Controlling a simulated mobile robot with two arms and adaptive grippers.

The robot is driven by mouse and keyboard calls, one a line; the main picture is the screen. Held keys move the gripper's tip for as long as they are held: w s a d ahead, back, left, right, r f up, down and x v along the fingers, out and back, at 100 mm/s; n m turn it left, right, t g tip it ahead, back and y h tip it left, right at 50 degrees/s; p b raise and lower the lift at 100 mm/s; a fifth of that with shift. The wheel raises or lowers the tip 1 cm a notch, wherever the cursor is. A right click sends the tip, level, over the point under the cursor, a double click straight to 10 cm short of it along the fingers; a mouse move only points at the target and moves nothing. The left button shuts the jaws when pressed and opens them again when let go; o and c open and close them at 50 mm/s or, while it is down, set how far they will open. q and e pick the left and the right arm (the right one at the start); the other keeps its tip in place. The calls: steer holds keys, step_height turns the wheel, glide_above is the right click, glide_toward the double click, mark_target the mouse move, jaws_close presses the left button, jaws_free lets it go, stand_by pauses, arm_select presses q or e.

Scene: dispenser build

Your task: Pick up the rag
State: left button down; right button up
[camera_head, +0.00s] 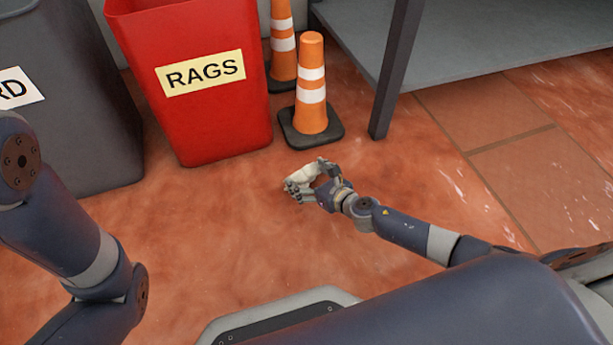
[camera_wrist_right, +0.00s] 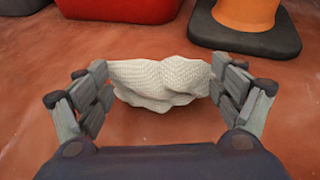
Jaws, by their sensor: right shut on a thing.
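A white, crumpled rag (camera_wrist_right: 160,82) with a knitted texture is between the two fingers of my right gripper (camera_wrist_right: 158,90) in the right wrist view. The fingers press on its left and right ends. In the head view my right gripper (camera_head: 308,183) is low over the red-brown floor, and the rag (camera_head: 302,174) shows as a small pale patch partly hidden by the fingers. I cannot tell whether the rag touches the floor. My left arm shows at the left edge of the head view, but its gripper is out of view.
A red bin (camera_head: 215,115) labelled RAGS stands behind my right gripper to the left. A dark grey bin (camera_head: 75,110) stands left of it. Orange cones (camera_head: 311,90) stand right of the red bin. A grey shelf (camera_head: 480,60) with a dark leg is at the back right. The floor in front is clear.

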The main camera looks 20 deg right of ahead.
mark_target(308, 168)
steer(key=shift+r+p, duration=0.5)
steer(key=shift+r, duration=0.05)
step_height(308, 168, up, 3)
steer(key=p, duration=0.3)
steer(key=s+p, duration=0.1)
steer(key=s, duration=1.5)
steer(key=shift+d+r, duration=0.2)
steer(key=shift+r, duration=0.2)
steer(key=shift+s, duration=0.1)
